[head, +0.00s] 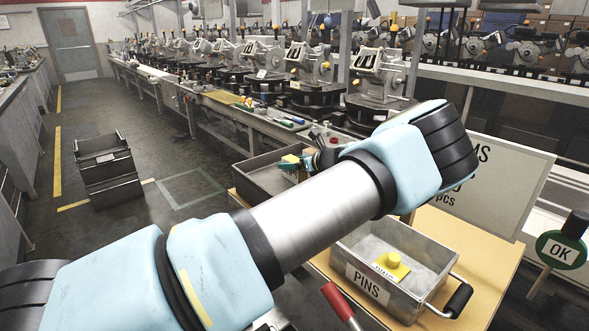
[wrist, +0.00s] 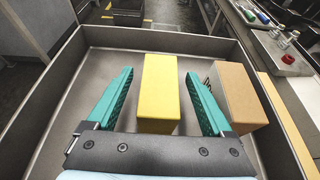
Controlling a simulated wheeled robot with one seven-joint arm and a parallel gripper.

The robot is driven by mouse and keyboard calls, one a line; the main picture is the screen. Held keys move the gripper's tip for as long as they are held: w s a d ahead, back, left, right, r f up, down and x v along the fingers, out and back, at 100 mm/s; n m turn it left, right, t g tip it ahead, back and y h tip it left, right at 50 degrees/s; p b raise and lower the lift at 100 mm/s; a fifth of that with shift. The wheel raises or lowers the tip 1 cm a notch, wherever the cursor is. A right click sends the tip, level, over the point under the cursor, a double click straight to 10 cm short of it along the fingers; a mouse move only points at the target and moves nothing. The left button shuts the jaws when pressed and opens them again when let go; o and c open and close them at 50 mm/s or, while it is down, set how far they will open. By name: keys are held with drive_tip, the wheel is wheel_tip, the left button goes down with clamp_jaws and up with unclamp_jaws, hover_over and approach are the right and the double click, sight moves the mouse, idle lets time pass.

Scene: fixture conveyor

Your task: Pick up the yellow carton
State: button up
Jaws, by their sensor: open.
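The yellow carton (wrist: 160,88) stands in a grey metal tray (wrist: 70,105) in the wrist view. My gripper (wrist: 159,80) is open, with one teal finger on each side of the carton and a gap visible on both sides. A brown carton (wrist: 239,95) stands close to the right finger. In the head view, the top of the yellow carton (head: 290,158) shows in the tray (head: 252,183) beside my gripper (head: 301,166). My arm hides much of the tray there.
A metal bin labelled PINS (head: 370,287) with a yellow knobbed piece (head: 394,265) stands on the wooden table (head: 468,243). A sign (head: 497,185) and a green OK paddle (head: 562,250) stand at the right. A dark crate (head: 108,170) is on the floor at left.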

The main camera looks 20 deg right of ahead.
clamp_jaws()
idle(0.6)
